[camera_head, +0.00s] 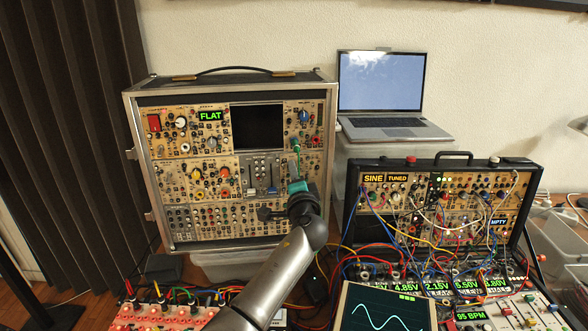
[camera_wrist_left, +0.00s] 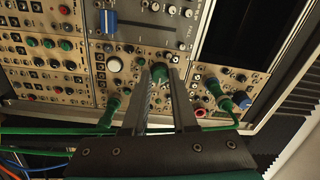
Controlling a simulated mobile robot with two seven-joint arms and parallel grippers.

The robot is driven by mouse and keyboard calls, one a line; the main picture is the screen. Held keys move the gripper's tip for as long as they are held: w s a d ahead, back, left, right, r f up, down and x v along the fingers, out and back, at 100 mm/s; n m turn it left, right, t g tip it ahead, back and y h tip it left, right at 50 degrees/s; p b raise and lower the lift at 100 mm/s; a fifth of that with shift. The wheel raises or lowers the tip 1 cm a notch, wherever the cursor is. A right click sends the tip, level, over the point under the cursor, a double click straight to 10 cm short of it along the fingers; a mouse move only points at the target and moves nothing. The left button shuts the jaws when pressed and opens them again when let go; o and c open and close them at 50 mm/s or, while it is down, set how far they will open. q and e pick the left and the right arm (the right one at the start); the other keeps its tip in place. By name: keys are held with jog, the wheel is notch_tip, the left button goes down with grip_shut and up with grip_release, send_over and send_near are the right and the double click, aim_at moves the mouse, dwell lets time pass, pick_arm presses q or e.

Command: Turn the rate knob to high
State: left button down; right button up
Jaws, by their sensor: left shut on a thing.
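A green knob (camera_wrist_left: 158,69) sits on the tan panel of the large upright synth case (camera_head: 133,150). My left gripper (camera_head: 297,184) reaches up to the right part of this case in the head view. In the left wrist view, the two dark fingers of my left gripper (camera_wrist_left: 160,76) are shut on the green knob, one on each side. The gripper hides the knob in the head view. I cannot read the knob's label or scale, nor tell where it points. My right gripper is not in view.
A green patch cable (camera_wrist_left: 75,130) loops close beside the fingers, with a plug (camera_wrist_left: 214,88) to their right. A blue knob (camera_wrist_left: 241,98) is nearby. A second synth case (camera_head: 350,205) and a laptop (camera_head: 381,82) stand at the right. Mixers and cables crowd the foreground.

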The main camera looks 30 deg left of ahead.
pick_arm(q)
jog(key=shift+m+h+p, duration=0.3)
jog(key=shift+m+p, duration=2.1)
jog(key=shift+m, duration=2.4)
jog(key=c, duration=0.7)
grip_release()
jog(key=v, duration=1.5)
jog(key=shift+f, duration=0.25)
jog(key=shift+s, duration=0.15)
